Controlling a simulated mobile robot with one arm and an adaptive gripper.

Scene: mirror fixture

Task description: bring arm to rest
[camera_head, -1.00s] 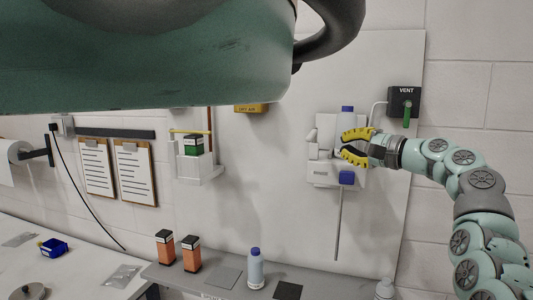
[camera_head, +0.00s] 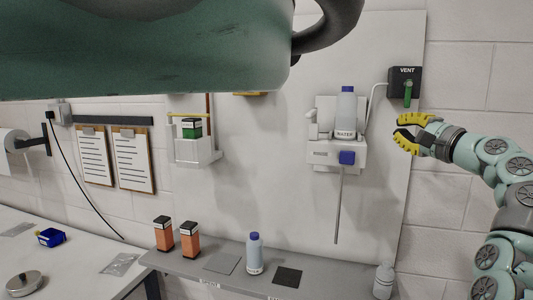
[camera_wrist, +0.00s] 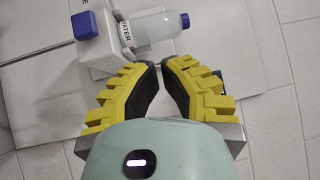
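My gripper (camera_head: 396,127) is at the right of the head view, in front of the wall panel's right edge and below the VENT box. Its yellow-and-black fingers point left with a gap between them, and nothing is held. In the wrist view the fingers (camera_wrist: 161,64) show a narrow gap between their tips. The white bottle labelled WATER (camera_head: 345,118), with a blue cap, stands in the white wall holder (camera_head: 325,154), clear of the fingers. The bottle also shows beyond the fingertips in the wrist view (camera_wrist: 155,33).
The VENT box (camera_head: 404,82) with its green handle is close above my gripper. A blue block (camera_head: 347,157) is on the holder's front. A grey shelf (camera_head: 330,278) below carries a blue-capped bottle (camera_head: 254,254) and two orange containers (camera_head: 189,240). A large green shape fills the top left.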

